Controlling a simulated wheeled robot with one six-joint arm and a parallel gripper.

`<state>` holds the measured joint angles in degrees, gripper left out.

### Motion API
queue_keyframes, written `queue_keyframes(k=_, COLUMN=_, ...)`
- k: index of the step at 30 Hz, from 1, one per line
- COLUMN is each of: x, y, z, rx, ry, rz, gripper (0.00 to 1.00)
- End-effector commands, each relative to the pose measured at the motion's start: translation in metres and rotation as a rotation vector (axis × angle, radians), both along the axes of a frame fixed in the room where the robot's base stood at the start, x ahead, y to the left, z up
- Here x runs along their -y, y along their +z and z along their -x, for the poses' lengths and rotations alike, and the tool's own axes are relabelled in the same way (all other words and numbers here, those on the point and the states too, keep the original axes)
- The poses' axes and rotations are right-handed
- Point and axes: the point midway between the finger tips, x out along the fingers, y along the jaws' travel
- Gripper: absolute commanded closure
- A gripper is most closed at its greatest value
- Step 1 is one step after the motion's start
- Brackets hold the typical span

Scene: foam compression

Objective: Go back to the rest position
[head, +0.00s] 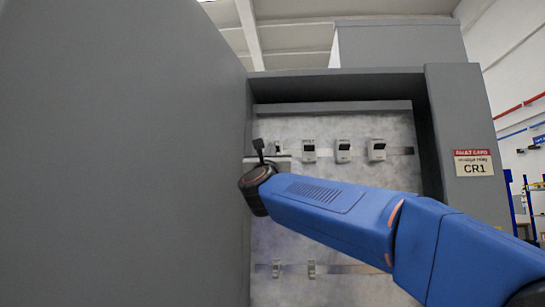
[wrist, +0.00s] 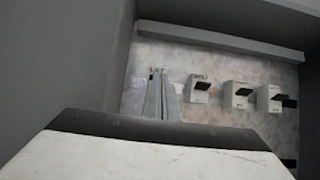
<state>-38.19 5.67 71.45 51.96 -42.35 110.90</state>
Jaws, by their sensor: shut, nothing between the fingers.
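My gripper (wrist: 162,97) shows in the wrist view as two narrow grey fingers, close together and empty. They point towards the back panel, at the left end of the upper row of modules. In the head view my blue arm reaches from the lower right into the open cabinet, and its dark wrist is near the left wall. The fingertips cannot be made out there. I cannot tell whether the fingers touch the leftmost module (head: 278,147), which they partly hide in the wrist view.
The grey cabinet (head: 434,130) has a mottled panel (head: 330,125) with several small white modules (head: 343,151) above and two small fittings (head: 276,268) below. A large grey wall (head: 120,150) stands close on the left.

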Motion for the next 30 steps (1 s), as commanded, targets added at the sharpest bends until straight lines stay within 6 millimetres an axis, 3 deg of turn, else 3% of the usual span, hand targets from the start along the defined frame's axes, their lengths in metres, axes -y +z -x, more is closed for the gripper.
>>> queue_keyframes(k=22, x=0.002, y=0.001, z=0.006, rx=-0.003, ry=-0.004, rz=0.016, gripper=1.00)
queue_keyframes(k=26, x=0.013, y=-0.007, z=0.009, rx=-0.020, ry=-0.032, rz=0.150, gripper=1.00)
queue_keyframes(k=30, x=0.034, y=-0.036, z=0.017, rx=-0.061, ry=-0.087, rz=0.450, gripper=1.00)
